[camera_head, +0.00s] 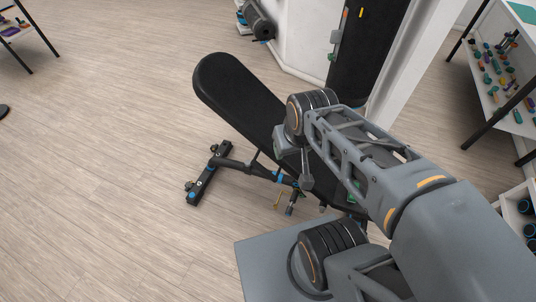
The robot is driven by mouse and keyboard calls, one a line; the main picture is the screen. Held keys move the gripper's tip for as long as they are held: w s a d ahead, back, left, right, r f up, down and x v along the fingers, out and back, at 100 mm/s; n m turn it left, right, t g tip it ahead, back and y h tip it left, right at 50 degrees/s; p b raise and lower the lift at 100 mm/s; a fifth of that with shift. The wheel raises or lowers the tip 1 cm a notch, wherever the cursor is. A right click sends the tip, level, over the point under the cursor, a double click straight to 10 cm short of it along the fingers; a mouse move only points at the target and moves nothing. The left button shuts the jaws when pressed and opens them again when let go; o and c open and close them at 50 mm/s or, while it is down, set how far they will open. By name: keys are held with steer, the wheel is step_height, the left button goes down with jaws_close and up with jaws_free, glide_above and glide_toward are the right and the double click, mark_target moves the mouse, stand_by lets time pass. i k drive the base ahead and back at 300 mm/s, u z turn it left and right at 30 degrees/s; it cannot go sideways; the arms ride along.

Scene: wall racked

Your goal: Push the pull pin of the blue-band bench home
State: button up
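A black padded bench (240,95) stands tilted in the middle of the view, with blue bands on its dark frame (225,163). I cannot tell which of these, if any, is the pull pin. My gripper (306,180) is at the end of my grey arm, in front of the bench's lower half and above the knob in the picture. Its fingers are small and partly hidden by my wrist, so their opening is unclear. The arm hides the bench's lower right end.
A shelf (507,105) with small coloured items stands at the right, with a lower rack (519,205) below it. A black panel (365,50) hangs on the wall behind the bench. Another shelf (25,28) stands top left. The wooden floor (100,150) left of the bench is clear.

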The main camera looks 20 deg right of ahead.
mark_target(289, 209)
steer(key=z, duration=0.25)
steer(key=k, duration=0.85)
steer(key=u, duration=1.95)
steer(key=i, duration=1.05)
steer(key=z, duration=2.15)
